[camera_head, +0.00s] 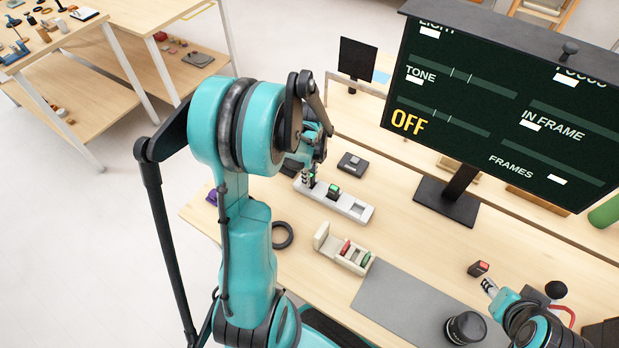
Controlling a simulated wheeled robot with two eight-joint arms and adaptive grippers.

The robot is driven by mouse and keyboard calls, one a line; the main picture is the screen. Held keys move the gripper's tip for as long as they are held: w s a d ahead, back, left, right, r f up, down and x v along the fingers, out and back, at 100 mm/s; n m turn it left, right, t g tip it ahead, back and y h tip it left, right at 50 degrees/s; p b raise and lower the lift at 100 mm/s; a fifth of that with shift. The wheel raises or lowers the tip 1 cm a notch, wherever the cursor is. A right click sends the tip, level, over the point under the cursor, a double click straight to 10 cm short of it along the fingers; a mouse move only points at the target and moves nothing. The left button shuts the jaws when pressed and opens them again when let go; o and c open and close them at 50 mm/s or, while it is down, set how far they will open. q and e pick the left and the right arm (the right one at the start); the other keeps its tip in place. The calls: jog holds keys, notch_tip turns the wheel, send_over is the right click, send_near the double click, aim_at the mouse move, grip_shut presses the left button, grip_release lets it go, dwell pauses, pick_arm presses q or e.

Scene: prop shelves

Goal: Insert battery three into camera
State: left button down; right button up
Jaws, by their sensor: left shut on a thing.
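My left gripper (311,166) reaches down at the far left end of a white slotted strip (346,205) and is shut on a small dark battery with a green top (311,181), partly hidden by the fingers. Another green-topped battery (333,191) stands in the middle of the strip; the right-hand slot looks empty. My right gripper (485,278) is at the lower right, its fingertips at a small black block with a red face (479,267); whether it grips the block is too small to tell. I cannot make out for certain which item is the camera.
A cream holder (333,245) with red and green pieces stands in front of the strip. A grey mat (405,306) lies to its right, with a black lens-like cylinder (465,328). A large screen (493,100) reading OFF stands behind. A dark device (352,162) lies behind the strip.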

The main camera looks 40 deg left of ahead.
pick_arm(q)
jog(key=shift+f, duration=0.2)
jog(key=c, duration=1.4)
grip_release()
